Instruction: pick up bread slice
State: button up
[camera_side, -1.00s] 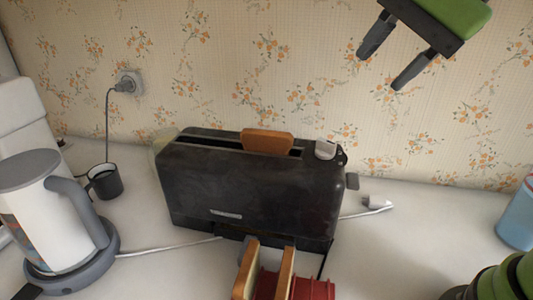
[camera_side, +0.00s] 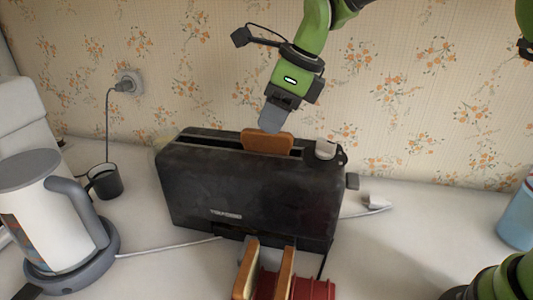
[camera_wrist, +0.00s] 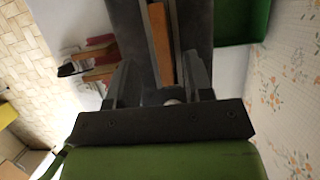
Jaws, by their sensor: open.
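A brown bread slice (camera_side: 267,143) sticks up out of the slot of the black toaster (camera_side: 245,195), near its right end. My gripper (camera_side: 271,118) is just above the slice in the side view, pointing down, its near finger overlapping the slice's top edge. In the wrist view the slice (camera_wrist: 159,45) shows as a brown strip in the toaster slot, between and beyond the two fingers of my gripper (camera_wrist: 158,80). The fingers are apart, with nothing held. Two more bread slices (camera_side: 246,270) stand in a red rack (camera_side: 315,288) in front of the toaster.
A white and grey kettle (camera_side: 60,225) and a dark mug (camera_side: 104,182) stand on the left. A blue container (camera_side: 517,215) stands at the right edge. The papered wall is close behind the toaster. The white counter right of the toaster is mostly clear.

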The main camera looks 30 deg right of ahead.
aim_at(267, 136)
jog(key=shift+x, duration=2.35)
jog(key=shift+d+f, duration=0.15)
grip_shut()
